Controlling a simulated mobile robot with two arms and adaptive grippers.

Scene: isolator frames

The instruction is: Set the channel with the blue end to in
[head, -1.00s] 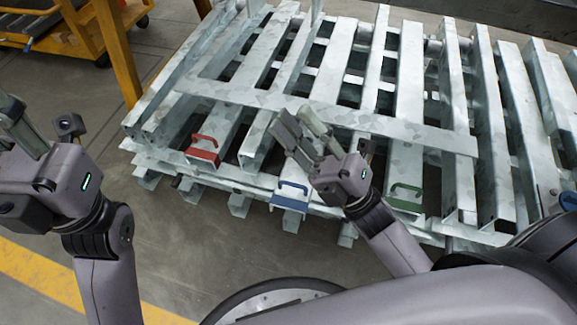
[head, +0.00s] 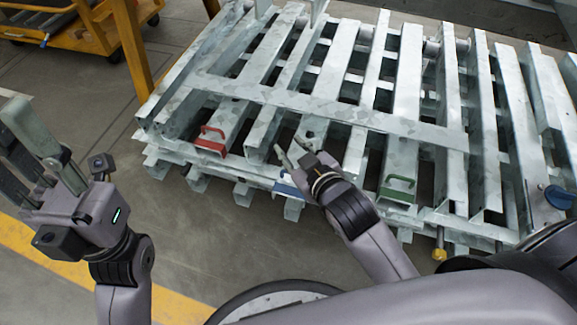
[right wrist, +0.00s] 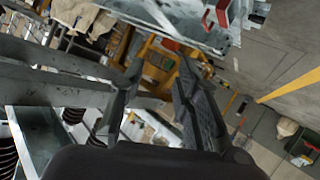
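The channel with the blue end (head: 286,189) is in the galvanised frame's front edge in the head view. Its blue end and handle are mostly hidden behind my right gripper. My right gripper (head: 291,152) is above and close to that blue end; I cannot tell whether it touches. In the right wrist view its two fingers (right wrist: 157,88) stand apart with nothing held between them. My left gripper (head: 18,135) is at the left edge, away from the frame, with its fingers apart and empty.
A red-ended channel (head: 209,142) is left of the blue one and a green-ended channel (head: 397,190) is right. A long flat crossbar (head: 330,110) spans the channels. A yellow knob (head: 439,254) and a blue knob (head: 559,197) are at right. A yellow cart (head: 85,35) stands behind.

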